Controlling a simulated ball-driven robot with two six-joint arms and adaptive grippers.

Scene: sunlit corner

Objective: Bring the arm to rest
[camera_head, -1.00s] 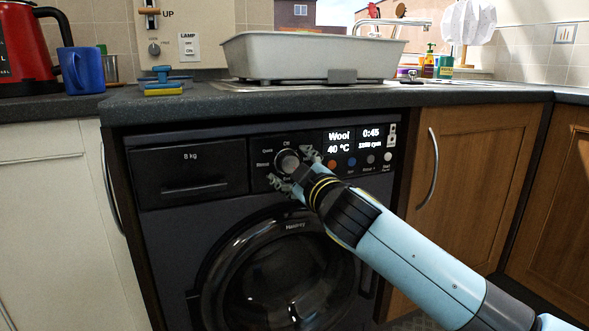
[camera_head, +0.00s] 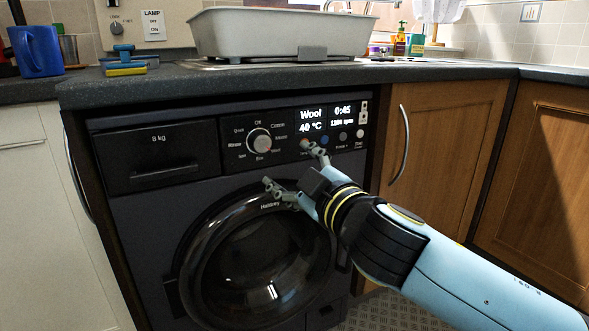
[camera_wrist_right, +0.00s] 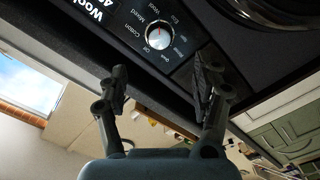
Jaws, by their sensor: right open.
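My right gripper (camera_head: 291,170) is open and empty in front of the washing machine (camera_head: 150,215), below its dial and above the round door. Its two fingers are spread apart. In the right wrist view the open fingers (camera_wrist_right: 157,85) stand either side of the view, with the program dial (camera_wrist_right: 160,36) beyond them. The dial also shows clear of the gripper in the head view (camera_head: 259,141). The display (camera_head: 312,121) reads Wool, 40 °C and 0:45. My left gripper is not in view.
The dark worktop (camera_head: 300,75) runs above the machine. On it are a grey basin (camera_head: 270,35), a blue mug (camera_head: 37,50) and a blue and yellow item (camera_head: 125,65). A wooden cupboard door (camera_head: 450,150) with a curved handle (camera_head: 401,145) stands right of the machine.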

